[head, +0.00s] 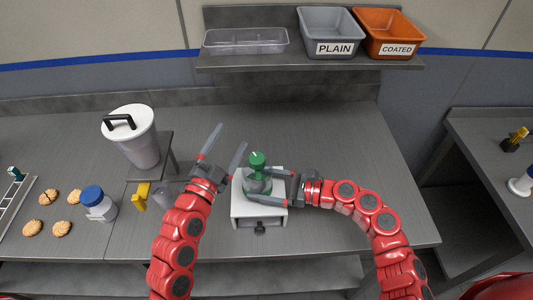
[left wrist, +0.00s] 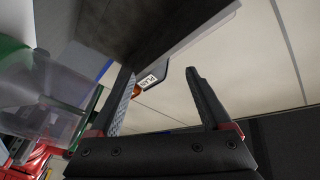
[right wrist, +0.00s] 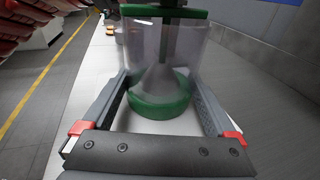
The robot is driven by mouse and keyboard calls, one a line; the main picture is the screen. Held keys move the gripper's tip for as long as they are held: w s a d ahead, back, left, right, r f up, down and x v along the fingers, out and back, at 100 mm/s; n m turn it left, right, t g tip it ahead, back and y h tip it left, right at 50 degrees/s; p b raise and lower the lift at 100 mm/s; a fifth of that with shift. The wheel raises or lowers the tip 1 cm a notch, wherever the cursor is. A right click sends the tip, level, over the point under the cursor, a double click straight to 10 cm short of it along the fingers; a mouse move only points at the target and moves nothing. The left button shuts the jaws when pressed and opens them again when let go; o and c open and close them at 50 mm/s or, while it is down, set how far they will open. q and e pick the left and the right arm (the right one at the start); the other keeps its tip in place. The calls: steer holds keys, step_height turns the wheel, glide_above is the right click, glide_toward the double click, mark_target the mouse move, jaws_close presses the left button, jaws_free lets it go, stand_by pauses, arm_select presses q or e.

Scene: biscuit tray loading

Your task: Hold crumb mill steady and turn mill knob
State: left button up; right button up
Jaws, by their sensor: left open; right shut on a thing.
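The crumb mill has a white base (head: 243,207) with a small dark drawer pull, a clear body with a green collar, and a green knob (head: 257,160) on top. It stands upright on the grey counter. My right gripper (head: 270,190) reaches in from the right and is shut on the mill's clear body; the right wrist view shows its fingers on both sides of the clear cylinder (right wrist: 195,55) above a green ring (right wrist: 160,108). My left gripper (head: 225,145) is open and empty, up and left of the knob. The left wrist view shows the clear body (left wrist: 45,100) at its left edge.
A lidded white canister (head: 140,150), a blue-capped jar (head: 98,205), a yellow object (head: 141,195) and several biscuits (head: 62,228) are on the left. A shelf above holds a clear tray (head: 245,41), a PLAIN bin (head: 330,30) and a COATED bin (head: 390,30). The counter's right side is clear.

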arm_select(q)
steer(key=n, duration=0.4)
steer(key=g+h, duration=0.6)
steer(key=g, duration=0.2)
glide_toward(263, 156)
steer(key=f, duration=0.1)
steer(key=shift+m, duration=0.3)
steer(key=x, duration=1.1)
steer(key=shift+w, duration=0.35)
steer(key=shift+f, duration=0.1)
jaws_close()
steer(key=shift+h, duration=0.3)
